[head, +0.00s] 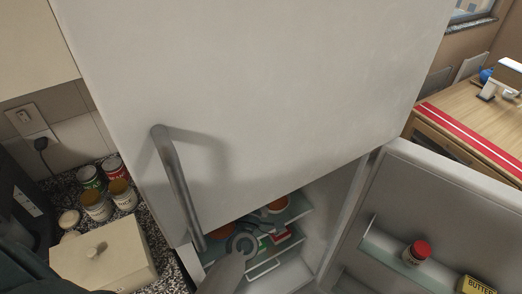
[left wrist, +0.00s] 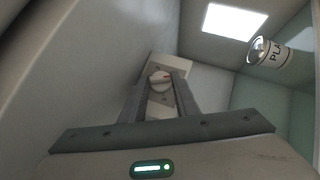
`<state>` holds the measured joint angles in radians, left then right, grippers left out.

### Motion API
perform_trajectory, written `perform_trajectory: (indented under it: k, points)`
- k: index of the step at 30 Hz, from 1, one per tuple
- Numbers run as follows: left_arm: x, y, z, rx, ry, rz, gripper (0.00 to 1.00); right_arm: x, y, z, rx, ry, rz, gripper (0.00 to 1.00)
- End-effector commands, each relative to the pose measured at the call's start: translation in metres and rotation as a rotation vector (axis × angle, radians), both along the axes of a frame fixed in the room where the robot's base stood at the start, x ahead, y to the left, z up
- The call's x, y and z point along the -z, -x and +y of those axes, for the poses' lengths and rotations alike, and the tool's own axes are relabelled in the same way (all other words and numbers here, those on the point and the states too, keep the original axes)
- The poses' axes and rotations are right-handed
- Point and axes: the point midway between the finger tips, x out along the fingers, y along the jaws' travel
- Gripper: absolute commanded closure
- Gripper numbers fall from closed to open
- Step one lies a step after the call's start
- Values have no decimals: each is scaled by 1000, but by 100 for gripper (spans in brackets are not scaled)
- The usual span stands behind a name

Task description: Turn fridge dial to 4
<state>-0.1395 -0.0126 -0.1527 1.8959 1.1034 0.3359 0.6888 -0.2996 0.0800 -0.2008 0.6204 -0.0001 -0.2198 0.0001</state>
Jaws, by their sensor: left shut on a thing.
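The fridge dial (left wrist: 160,80) is a small white knob with a red mark on a pale plate (left wrist: 178,66) inside the fridge, in the left wrist view. Its numbers are too small to read. My left gripper (left wrist: 162,84) has its two fingers on either side of the knob and is shut on it. In the head view my left arm reaches into the open lower compartment of the fridge (head: 280,90). The dial and fingertips cannot be made out there. My right gripper is in neither view.
The lower fridge door (head: 450,190) stands open at right, with a red-lidded jar (head: 417,253) and butter box (head: 478,285). Shelves with food lie inside. A labelled can (left wrist: 272,52) is near the dial. A counter with cans (head: 96,205) and a beige box (head: 102,262) is left.

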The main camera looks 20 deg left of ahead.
Motion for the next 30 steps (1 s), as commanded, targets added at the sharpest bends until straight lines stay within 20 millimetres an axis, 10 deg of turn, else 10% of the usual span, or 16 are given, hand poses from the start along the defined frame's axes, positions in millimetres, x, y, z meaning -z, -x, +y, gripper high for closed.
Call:
perform_trajectory:
  k: [17,18,20,30]
  points:
    - [1,0,0,1,-21,27,94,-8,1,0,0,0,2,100]
    - [1,0,0,1,-21,27,67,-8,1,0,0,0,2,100]
    - [0,0,0,1,-21,27,53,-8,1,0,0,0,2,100]
    - [0,1,0,0,-20,26,53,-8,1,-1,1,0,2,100]
